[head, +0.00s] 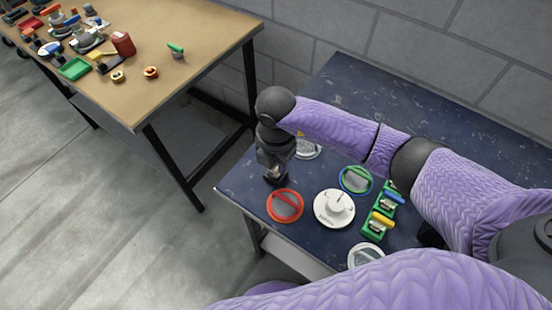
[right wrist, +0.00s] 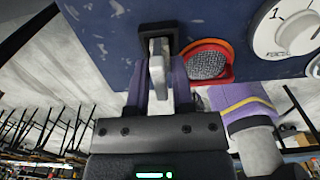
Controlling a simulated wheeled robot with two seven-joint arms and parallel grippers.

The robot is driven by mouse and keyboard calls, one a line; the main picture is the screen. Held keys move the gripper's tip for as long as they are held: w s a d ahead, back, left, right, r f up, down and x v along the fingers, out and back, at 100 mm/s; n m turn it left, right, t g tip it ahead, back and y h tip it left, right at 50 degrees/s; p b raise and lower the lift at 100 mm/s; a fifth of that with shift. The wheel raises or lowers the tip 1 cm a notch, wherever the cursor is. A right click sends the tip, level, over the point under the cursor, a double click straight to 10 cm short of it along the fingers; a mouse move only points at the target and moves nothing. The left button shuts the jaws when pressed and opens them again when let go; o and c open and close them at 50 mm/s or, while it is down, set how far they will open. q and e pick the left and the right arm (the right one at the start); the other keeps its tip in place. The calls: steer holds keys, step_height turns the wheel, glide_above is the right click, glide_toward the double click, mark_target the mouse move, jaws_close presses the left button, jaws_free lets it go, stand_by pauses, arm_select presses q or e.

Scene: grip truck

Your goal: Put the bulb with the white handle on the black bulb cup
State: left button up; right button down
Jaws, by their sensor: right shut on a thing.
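My right gripper (head: 273,170) points down over the left part of the dark blue table. In the right wrist view its fingers (right wrist: 158,85) are shut on a pale grey-white upright piece, which looks like the white handle (right wrist: 157,65) of the bulb. Just beyond the fingers is a black square-edged piece, apparently the black bulb cup (right wrist: 172,32); it also shows as a dark shape under the gripper in the head view (head: 276,181). The handle's end overlaps the black piece in the picture; I cannot tell whether the bulb touches or sits in it. My left gripper is not in view.
Close right of the gripper is a red-rimmed dish (head: 285,205). Further right are a white dial (head: 334,208), a green-rimmed dish (head: 356,180) and a green holder (head: 371,233) with blue- and yellow-handled pieces. A wooden table (head: 190,55) with clutter stands at upper left.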

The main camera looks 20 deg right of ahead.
steer(key=shift+f, duration=0.4)
stand_by(0.7)
steer(key=shift+c, duration=0.4)
jaws_free()
step_height(320, 180, up, 8)
steer(key=p, duration=0.7)
steer(key=shift+f, duration=0.3)
